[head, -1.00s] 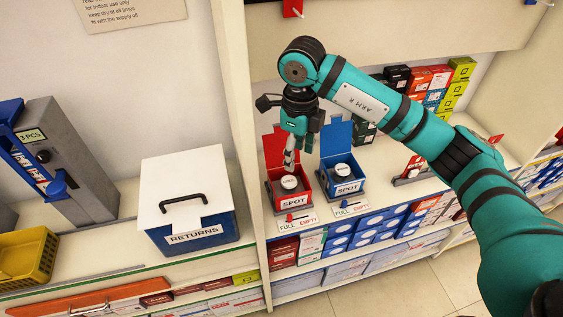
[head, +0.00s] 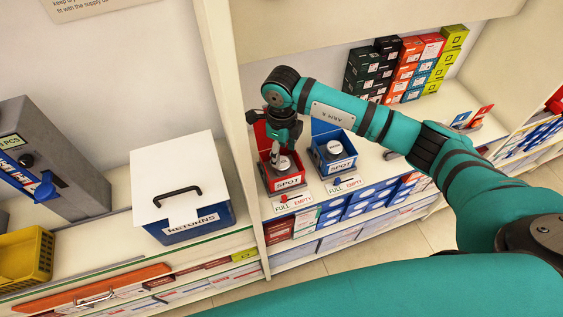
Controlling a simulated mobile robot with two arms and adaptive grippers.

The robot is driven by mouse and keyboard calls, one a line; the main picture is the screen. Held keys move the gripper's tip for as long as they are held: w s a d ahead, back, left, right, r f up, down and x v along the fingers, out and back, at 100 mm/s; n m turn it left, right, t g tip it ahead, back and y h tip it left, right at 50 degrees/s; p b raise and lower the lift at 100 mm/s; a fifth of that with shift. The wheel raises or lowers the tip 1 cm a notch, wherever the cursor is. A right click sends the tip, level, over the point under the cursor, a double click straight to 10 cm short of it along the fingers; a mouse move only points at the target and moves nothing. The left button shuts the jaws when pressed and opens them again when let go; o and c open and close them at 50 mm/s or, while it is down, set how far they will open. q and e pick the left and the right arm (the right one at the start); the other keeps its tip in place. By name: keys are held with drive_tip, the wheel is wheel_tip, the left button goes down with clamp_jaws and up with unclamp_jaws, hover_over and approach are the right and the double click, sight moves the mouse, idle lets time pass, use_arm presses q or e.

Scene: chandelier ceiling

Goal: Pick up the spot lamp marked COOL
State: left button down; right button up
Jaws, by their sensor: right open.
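Two open boxes labelled SPOT stand side by side on the shelf, a red box (head: 288,184) and a blue box (head: 342,167). Each holds one round white-topped spot lamp: one in the red box (head: 283,163) and one in the blue box (head: 335,149). The marks on the lamps are too small to read, so I cannot tell which is COOL. My right gripper (head: 275,162) is open and points down into the red box, close beside its lamp. I cannot tell whether it touches the lamp. My left gripper is out of view.
A white-lidded RETURNS box (head: 178,185) stands left of the upright shelf divider (head: 226,120). FULL/EMPTY sliders (head: 293,203) sit before the SPOT boxes. Stacked small cartons (head: 405,68) stand behind, a yellow basket (head: 25,258) at far left.

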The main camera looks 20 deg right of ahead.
sight(282, 162)
drive_tip(key=shift+s+f, duration=0.1)
drive_tip(key=shift+f, duration=0.1)
drive_tip(key=shift+f+p, duration=0.3)
drive_tip(key=shift+p, duration=0.1)
wheel_tip(282, 162, down, 4)
drive_tip(key=shift+r+p, duration=0.15)
drive_tip(key=shift+p, duration=0.6)
drive_tip(key=shift+f, duration=0.45)
drive_tip(key=c, duration=0.9)
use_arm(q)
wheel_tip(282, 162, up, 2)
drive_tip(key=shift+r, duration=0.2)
